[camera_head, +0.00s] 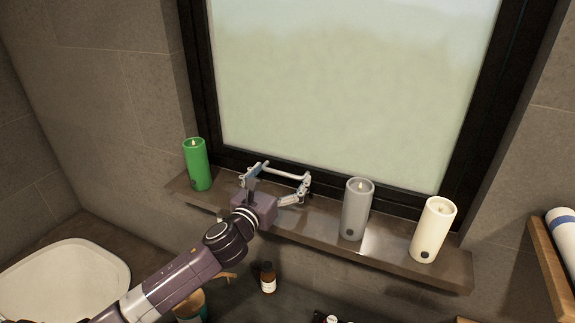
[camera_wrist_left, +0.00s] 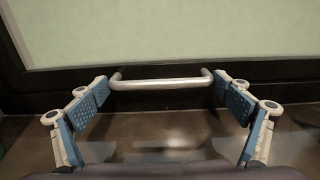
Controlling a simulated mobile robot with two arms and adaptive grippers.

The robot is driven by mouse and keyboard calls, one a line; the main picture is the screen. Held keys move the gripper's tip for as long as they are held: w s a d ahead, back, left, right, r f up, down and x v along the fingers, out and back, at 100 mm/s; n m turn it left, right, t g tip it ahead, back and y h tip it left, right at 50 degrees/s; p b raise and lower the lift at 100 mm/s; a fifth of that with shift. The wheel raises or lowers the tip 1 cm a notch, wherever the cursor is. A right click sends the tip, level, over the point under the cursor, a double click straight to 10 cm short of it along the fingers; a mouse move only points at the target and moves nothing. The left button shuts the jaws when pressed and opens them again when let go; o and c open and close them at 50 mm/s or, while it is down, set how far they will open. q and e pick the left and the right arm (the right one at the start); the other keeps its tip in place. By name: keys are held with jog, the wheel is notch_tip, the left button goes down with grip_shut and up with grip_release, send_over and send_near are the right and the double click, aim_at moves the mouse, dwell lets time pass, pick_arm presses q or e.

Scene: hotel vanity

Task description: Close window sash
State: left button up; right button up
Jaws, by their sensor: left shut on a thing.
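The window sash has a frosted pane (camera_head: 345,85) in a black frame, with its lower rail (camera_head: 330,181) just above the sill. A silver bar handle (camera_head: 287,174) is fixed on this rail; it also shows in the left wrist view (camera_wrist_left: 160,84). My left gripper (camera_head: 279,178) is at the handle. In the left wrist view its blue-padded fingers (camera_wrist_left: 162,92) are spread wide, one at each end of the bar, gripping it lengthwise. Whether a gap remains under the sash cannot be told. My right gripper is not in view.
On the sill (camera_head: 295,224) stand a green candle (camera_head: 198,166) left of my gripper, and a grey candle (camera_head: 356,212) and a cream candle (camera_head: 432,232) to its right. Below are a small brown bottle (camera_head: 268,279) and a white basin (camera_head: 65,283). A shelf (camera_head: 548,262) is at the right.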

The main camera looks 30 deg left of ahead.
pick_arm(q)
jog(key=shift+r, duration=0.1)
jog(key=o, duration=1.3)
jog(key=shift+o, duration=0.4)
jog(key=shift+s, duration=0.2)
jog(key=shift+s+a+r, duration=0.1)
jog(key=shift+s+r, duration=0.1)
jog(key=shift+s, duration=0.05)
jog(key=shift+s+f, duration=0.15)
jog(key=shift+s, duration=0.1)
jog(key=s, duration=1.1)
jog(key=shift+s+d, duration=0.25)
jog(key=shift+d, duration=0.1)
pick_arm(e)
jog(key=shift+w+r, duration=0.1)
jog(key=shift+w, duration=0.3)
